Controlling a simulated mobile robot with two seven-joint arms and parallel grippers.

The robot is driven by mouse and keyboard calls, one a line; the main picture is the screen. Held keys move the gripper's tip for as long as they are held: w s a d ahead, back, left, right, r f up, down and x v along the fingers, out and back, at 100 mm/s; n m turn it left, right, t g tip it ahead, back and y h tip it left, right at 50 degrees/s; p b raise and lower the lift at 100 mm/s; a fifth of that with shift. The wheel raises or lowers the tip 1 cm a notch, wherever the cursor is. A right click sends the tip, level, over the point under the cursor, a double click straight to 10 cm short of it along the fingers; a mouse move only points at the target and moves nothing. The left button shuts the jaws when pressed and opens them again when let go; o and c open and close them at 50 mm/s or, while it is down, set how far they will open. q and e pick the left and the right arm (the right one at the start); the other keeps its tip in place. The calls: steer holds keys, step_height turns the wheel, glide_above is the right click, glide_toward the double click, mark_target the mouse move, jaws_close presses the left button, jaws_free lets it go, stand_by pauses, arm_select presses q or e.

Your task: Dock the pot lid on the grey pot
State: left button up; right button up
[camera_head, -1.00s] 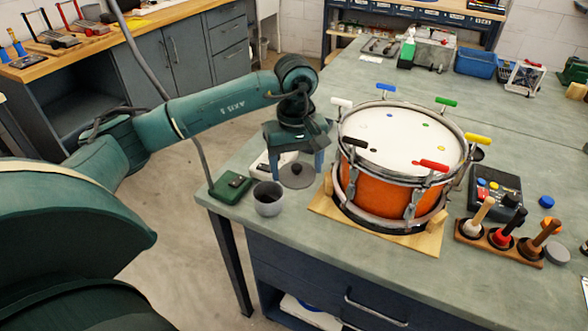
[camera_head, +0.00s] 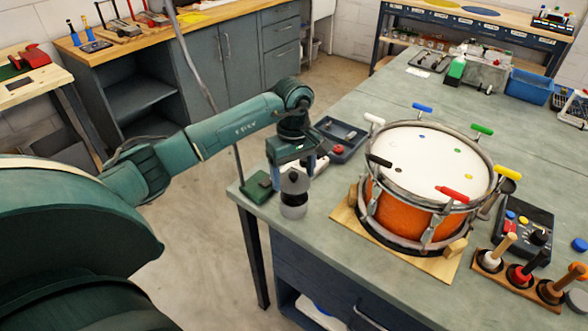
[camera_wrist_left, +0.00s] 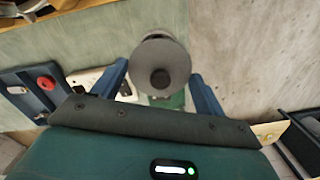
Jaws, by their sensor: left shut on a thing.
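The pot lid (camera_head: 295,184) is a grey disc with a dark knob. My left gripper (camera_head: 293,180) is shut on it, with one blue finger on each side. The grey pot (camera_head: 293,209) stands near the bench corner, directly under the lid in the head view. The lid hides the pot's mouth, so I cannot tell whether they touch. In the left wrist view the lid (camera_wrist_left: 162,62) is between the fingertips, its knob facing the camera. My right gripper is not in view.
A green box (camera_head: 257,187) is left of the pot, at the bench edge. A dark tray (camera_head: 340,138) and a white item (camera_head: 316,165) lie behind. The orange drum (camera_head: 408,212) on its wooden base stands to the right.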

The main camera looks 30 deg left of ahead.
mark_target(294, 182)
arm_select(q)
step_height(294, 182, down, 3)
steer(key=shift+f+b, duration=0.2)
steer(key=shift+b, duration=0.6)
steer(key=shift+f, duration=0.1)
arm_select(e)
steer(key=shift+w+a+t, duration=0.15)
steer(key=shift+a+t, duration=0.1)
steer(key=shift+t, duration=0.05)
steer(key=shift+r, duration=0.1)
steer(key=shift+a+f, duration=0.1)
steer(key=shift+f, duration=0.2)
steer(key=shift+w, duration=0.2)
arm_select(q)
steer(key=shift+b, duration=0.4)
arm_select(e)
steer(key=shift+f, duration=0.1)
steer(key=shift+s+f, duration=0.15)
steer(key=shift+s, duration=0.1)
arm_select(q)
steer(key=shift+f+b, duration=0.55)
steer(key=shift+f, duration=0.05)
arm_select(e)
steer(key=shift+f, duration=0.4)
